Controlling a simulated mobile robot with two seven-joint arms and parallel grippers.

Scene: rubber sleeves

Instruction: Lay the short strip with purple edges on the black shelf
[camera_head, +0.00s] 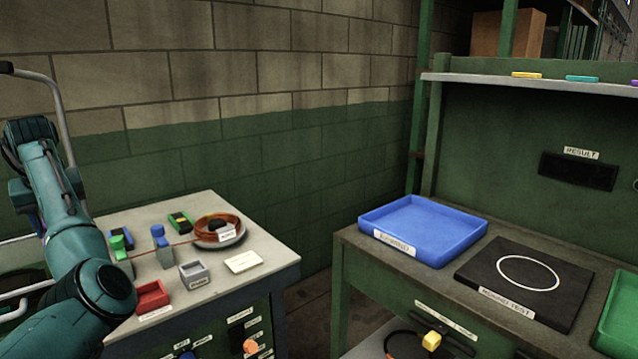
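I see no strip that I can make out as short with purple edges. A small purple piece (634,83) shows at the right picture edge, on the pale upper ledge (470,80), cut off by the frame, so its shape cannot be told. No shelf that is clearly black is in view. A flat black pad (560,306) with a white ring lies on the right bench. My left arm comes in at the left, but its gripper is not visible. My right arm and gripper are not in view.
A blue tray (455,254) stands left of the pad, and a green tray (619,318) is cut off at the right. Yellow (526,75) and teal (582,79) pieces lie on the ledge. A gap separates the benches.

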